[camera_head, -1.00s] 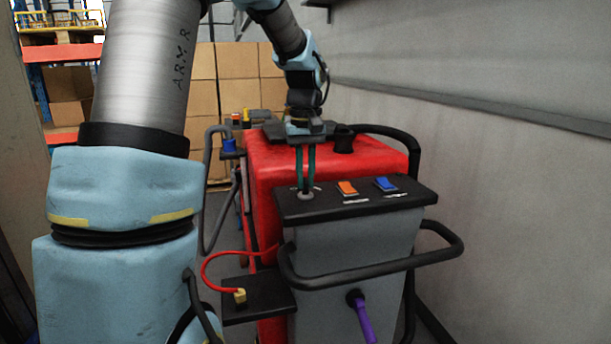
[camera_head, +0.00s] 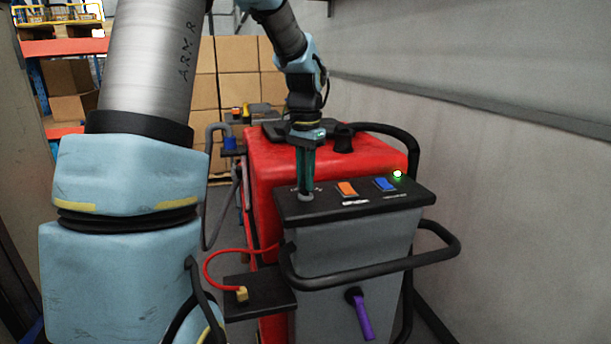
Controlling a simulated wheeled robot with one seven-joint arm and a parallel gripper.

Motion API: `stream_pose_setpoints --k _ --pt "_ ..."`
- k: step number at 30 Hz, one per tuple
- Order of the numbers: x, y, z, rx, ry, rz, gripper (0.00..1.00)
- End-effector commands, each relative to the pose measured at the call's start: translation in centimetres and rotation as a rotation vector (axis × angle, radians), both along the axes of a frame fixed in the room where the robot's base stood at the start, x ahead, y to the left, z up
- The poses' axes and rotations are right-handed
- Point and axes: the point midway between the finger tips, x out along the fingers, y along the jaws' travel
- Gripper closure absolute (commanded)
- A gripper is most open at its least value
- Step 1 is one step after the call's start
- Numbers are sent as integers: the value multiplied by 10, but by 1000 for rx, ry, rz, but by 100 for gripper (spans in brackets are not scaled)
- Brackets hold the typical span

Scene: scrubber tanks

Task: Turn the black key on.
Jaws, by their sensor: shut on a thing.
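My gripper (camera_head: 305,190) points straight down over the left end of the black control panel (camera_head: 330,208) on the red and grey scrubber. Its green fingers are shut at a small round grey key base (camera_head: 305,197) on the panel. The black key itself is mostly hidden between the fingers. A small green-white light (camera_head: 397,174) glows at the panel's back right corner.
A black handle bar (camera_head: 375,268) curves round the front. A red cable (camera_head: 212,258) loops at the left, and a purple handle (camera_head: 363,318) hangs below. A grey wall stands to the right.

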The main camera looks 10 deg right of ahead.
Motion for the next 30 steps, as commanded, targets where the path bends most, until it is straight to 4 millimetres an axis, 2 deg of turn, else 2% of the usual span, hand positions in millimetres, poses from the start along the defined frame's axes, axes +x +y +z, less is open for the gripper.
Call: stream_pose_setpoints --k 9,23,24,30 --pt "1 -1 1 -2 -5 -100 100" --pt "1 -1 1 -2 -5 -114 100" --pt "1 -1 1 -2 -5 -114 83" --pt "1 -1 1 -2 -3 -113 60"
